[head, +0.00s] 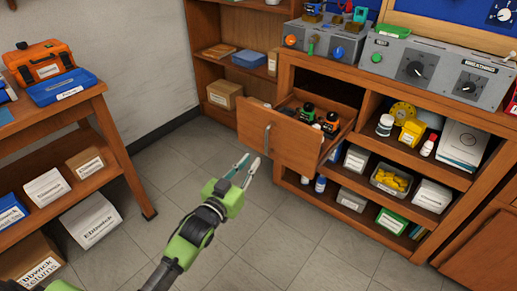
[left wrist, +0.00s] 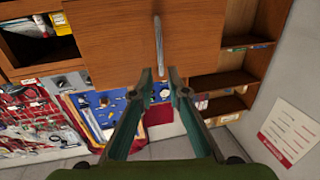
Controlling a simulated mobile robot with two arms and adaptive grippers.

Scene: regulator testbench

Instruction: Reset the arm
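My left gripper (head: 249,160) is a green hand with two slim fingers, held over the floor in front of an open wooden drawer (head: 288,153). Its fingers are apart and nothing is between them. The drawer's metal handle (head: 267,138) is beyond the fingertips, and the gripper looks clear of it. In the left wrist view, the fingertips (left wrist: 160,73) are apart and the handle (left wrist: 158,45) stands just past them on the drawer front (left wrist: 115,45). My right gripper is not in view.
The drawer sticks out of the workbench (head: 335,72) and holds several dark and orange items (head: 307,112). Shelves below hold boxes and bottles. A wooden shelf unit (head: 75,130) with an orange case (head: 40,62) stands left. The tiled floor (head: 300,240) between is clear.

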